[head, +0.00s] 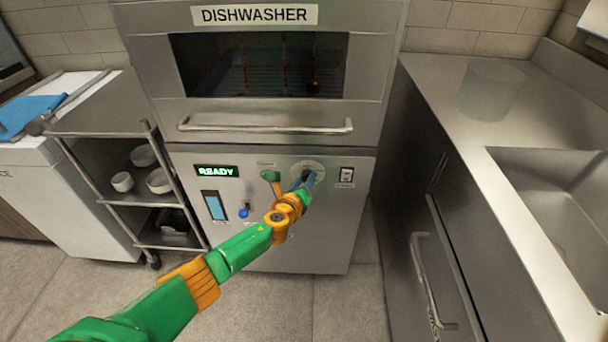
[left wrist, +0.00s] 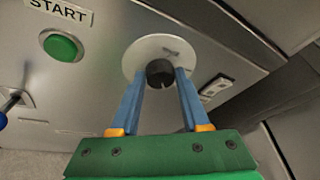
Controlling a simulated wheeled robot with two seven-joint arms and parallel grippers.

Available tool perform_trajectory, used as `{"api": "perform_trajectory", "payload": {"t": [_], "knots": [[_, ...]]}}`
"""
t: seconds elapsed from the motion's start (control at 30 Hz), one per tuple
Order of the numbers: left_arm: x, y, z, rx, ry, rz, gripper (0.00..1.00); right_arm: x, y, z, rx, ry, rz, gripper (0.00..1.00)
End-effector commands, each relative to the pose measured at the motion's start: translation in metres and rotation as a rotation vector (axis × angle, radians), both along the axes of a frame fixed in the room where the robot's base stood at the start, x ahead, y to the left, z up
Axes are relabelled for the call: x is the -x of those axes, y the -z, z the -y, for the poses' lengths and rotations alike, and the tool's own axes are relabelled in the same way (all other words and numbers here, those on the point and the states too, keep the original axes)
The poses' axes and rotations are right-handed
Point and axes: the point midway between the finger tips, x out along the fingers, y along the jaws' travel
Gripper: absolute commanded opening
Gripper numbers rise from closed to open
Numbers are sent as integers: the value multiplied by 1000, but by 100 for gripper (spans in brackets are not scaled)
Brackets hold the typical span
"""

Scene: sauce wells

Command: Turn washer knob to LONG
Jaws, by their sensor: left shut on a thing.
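The washer knob (left wrist: 160,73) is a dark round knob on a pale round dial plate (left wrist: 140,50) on the dishwasher's front panel. In the left wrist view the two blue fingers of my left gripper (left wrist: 160,85) stand on either side of the knob, shut on it. In the head view my left gripper (head: 307,180) reaches the dial plate (head: 315,166) and mostly hides the knob. The dial's markings are too small to read, so I cannot tell its setting. My right gripper is not in view.
The dishwasher (head: 260,135) has a lit READY display (head: 217,171), a blue-tipped lever (head: 243,212) and a switch (head: 346,175). A green START button (left wrist: 60,46) is left of the dial. A cart (head: 100,125) with bowls stands left; a steel counter (head: 440,90) stands right.

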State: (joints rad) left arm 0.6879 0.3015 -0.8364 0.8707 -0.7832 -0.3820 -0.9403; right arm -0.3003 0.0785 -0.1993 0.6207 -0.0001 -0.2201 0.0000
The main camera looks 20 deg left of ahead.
Motion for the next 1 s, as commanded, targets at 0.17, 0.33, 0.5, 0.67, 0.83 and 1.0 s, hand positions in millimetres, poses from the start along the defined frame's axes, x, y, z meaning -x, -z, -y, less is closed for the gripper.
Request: {"api": "perform_trajectory", "payload": {"t": [0.17, 0.33, 0.5, 0.67, 0.83, 1.0], "knots": [[0, -2, 1, -50, 0, -14, 0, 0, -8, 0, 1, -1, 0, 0], [0, -1, 1, -73, 1, -20, 0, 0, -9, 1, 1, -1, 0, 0], [0, -1, 1, -81, 1, -22, 0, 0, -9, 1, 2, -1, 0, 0], [0, -1, 1, -81, 1, -22, 0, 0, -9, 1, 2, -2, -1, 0], [0, -1, 1, -80, 0, -22, 67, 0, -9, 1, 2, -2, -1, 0], [0, -1, 1, -79, 0, -22, 76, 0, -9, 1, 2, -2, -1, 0]]}}
